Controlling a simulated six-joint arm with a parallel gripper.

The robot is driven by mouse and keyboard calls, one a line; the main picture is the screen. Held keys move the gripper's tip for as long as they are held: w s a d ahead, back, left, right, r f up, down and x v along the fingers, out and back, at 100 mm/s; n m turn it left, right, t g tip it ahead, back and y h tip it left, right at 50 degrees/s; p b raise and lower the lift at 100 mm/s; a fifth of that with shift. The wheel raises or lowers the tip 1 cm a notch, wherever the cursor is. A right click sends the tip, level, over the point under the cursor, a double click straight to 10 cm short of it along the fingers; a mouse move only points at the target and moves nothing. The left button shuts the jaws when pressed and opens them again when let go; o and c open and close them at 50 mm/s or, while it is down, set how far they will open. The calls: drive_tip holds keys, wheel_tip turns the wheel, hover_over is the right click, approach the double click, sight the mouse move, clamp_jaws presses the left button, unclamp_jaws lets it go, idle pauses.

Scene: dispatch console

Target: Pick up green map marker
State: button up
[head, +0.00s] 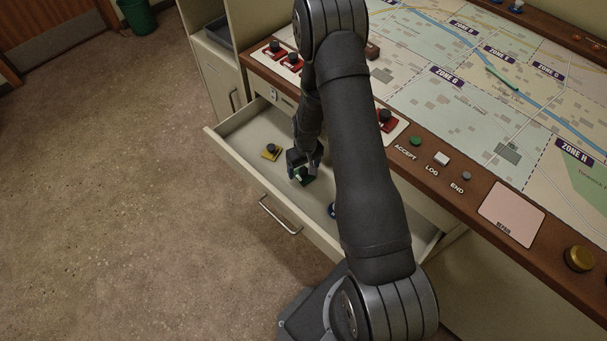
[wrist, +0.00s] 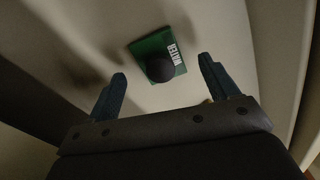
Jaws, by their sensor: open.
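The green map marker (head: 304,177) lies in the open drawer (head: 240,165) in the head view, with my gripper (head: 304,168) right above it and partly covering it. In the wrist view, the green marker (wrist: 157,58) shows as a green square base with a dark round knob and white lettering. My gripper (wrist: 163,85) is open in that view. Its two blue fingertips are apart, with nothing between them, and the marker appears just beyond the gap, nearer the top of the picture.
A yellow marker (head: 271,152) lies in the drawer to the left. A blue marker (head: 333,210) is partly hidden behind my arm. Red markers (head: 276,50) stand on the console edge. The drawer walls surround my gripper. A map surface (head: 480,75) spans the console.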

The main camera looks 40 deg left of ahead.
drive_tip(key=shift+f, duration=1.25)
drive_tip(key=shift+c, duration=0.3)
drive_tip(key=c, duration=1)
drive_tip(key=shift+r, duration=0.15)
